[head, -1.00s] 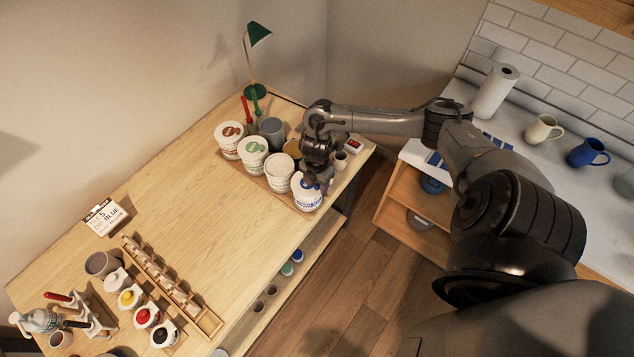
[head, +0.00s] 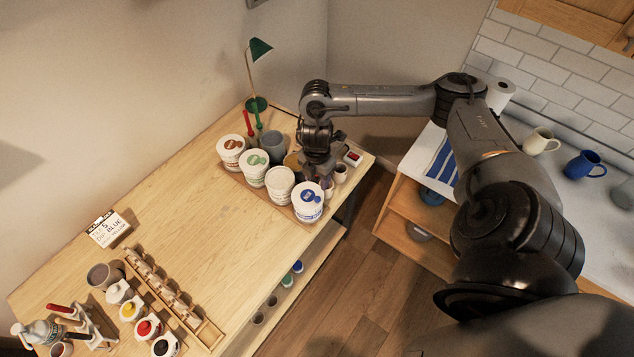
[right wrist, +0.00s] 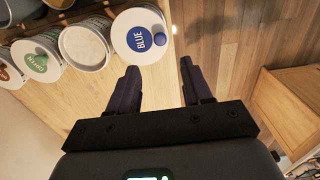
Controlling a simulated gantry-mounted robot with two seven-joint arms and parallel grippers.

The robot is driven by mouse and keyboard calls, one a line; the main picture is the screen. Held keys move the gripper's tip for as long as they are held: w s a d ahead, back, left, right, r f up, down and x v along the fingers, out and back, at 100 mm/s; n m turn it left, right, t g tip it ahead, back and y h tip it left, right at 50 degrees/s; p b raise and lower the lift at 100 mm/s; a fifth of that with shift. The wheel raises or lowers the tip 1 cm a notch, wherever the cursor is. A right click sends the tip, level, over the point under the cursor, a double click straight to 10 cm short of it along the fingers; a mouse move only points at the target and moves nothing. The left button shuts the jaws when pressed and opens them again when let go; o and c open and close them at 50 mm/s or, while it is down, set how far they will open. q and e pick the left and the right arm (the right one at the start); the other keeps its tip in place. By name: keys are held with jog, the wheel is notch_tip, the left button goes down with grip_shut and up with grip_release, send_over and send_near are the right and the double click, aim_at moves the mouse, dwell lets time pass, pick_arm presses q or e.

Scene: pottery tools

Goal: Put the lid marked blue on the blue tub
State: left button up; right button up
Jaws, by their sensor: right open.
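The white lid marked BLUE, with a blue disc and a blue knob (head: 310,192), lies on top of the blue tub (head: 309,213) at the front end of the row of tubs. In the right wrist view the lid (right wrist: 139,38) covers the tub's top and looks level; whether its rim is pressed fully down I cannot tell. My right gripper (head: 318,176) is beside and behind the lid in the head view. In the right wrist view its open fingers (right wrist: 159,68) are empty, apart from the lid. My left gripper is not in view.
A tub with a plain white top (head: 279,181), a green-marked tub (head: 255,164) and a brown-marked tub (head: 231,148) stand in a row beside the blue one. A grey cup (head: 272,146) and small cups stand behind. The table middle is clear.

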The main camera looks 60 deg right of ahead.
jog(key=w+a+f+t+y, duration=0.1)
jog(key=w+a+t+y, duration=0.15)
jog(key=a, duration=1.15)
jog(key=w+a+f+t+y, duration=0.15)
jog(key=a+t, duration=0.25)
jog(key=a, duration=1.1)
jog(key=s+d+r+m+g+h, duration=0.1)
jog(key=s+d+m+h, duration=0.1)
jog(key=s+m, duration=0.4)
jog(key=s+d+r+m+g+h, duration=0.1)
jog(key=s+d+r+m+g, duration=0.1)
jog(key=s+m, duration=0.5)
jog(key=shift+d+m+h, duration=0.2)
jog(key=shift+m+h, duration=0.2)
jog(key=shift+r+p, duration=0.15)
jog(key=shift+p, duration=0.15)
jog(key=shift+r+p, duration=0.85)
